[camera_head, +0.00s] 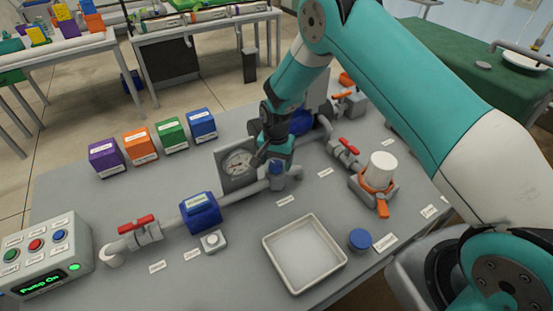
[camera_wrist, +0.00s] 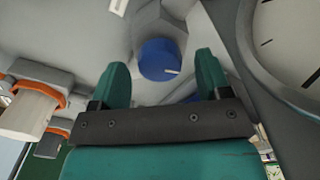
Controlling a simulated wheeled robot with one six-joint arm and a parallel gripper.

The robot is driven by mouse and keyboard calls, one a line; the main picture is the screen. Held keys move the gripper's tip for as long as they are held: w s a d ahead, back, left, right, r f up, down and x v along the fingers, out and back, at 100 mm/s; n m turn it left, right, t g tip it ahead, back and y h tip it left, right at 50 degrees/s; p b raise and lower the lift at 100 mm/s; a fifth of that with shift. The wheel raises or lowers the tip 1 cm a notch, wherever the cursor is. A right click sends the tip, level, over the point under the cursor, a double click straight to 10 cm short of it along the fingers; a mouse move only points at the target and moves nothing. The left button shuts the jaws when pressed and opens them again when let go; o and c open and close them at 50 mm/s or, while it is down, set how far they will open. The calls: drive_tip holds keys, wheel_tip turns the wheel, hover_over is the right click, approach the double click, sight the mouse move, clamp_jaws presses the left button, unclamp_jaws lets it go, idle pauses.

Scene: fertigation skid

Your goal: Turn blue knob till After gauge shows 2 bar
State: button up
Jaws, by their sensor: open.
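The blue knob (camera_wrist: 158,60) shows in the wrist view between my two teal fingertips, with a short white mark pointing right. Gaps show between it and both fingers. My gripper (camera_wrist: 163,74) is open and empty. In the head view my gripper (camera_head: 277,158) points down over the pipe beside the gauge, close to the blue knob (camera_head: 277,168). The round gauge (camera_head: 238,162) stands left of my gripper, partly covered by it; its reading is too small to tell.
A control box (camera_head: 42,255) reads "Pump On". Red-handled valves (camera_head: 138,226) and a blue filter body (camera_head: 200,212) sit along the pipe. A white tray (camera_head: 304,285), a blue cap (camera_head: 360,239) and an orange-based white canister (camera_head: 380,172) stand near. Coloured boxes (camera_head: 171,135) stand behind.

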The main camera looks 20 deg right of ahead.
drive_tip(key=shift+f, duration=0.4)
drive_tip(key=shift+c, duration=0.5)
drive_tip(key=c, duration=0.8)
drive_tip(key=shift+c, duration=0.2)
